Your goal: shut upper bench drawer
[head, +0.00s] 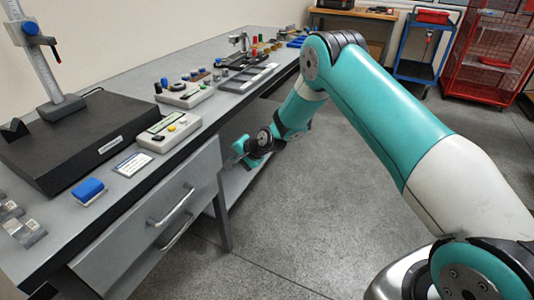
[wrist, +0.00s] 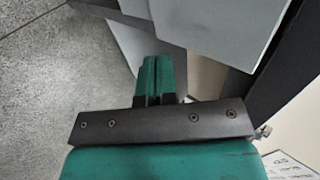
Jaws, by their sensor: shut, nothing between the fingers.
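The upper bench drawer (head: 140,223) is a grey front with a bar handle (head: 171,206) under the left part of the workbench. It juts out past the lower drawer, whose handle (head: 178,232) shows partly below it. My gripper (head: 238,154) is just right of the drawer's far end, by the bench front, with its fingers shut and empty. In the wrist view the green fingers (wrist: 152,70) are together and point at grey panels (wrist: 215,30) of the bench unit. I cannot tell whether they touch. The inside of the drawer is hidden.
The workbench (head: 205,55) carries a black-based height gauge (head: 75,135), a blue block (head: 88,190) and small instruments. A bench leg (head: 222,218) stands near the drawer. The floor (head: 320,190) in front is clear. A blue cart (head: 415,68) and red cage (head: 490,65) stand far back.

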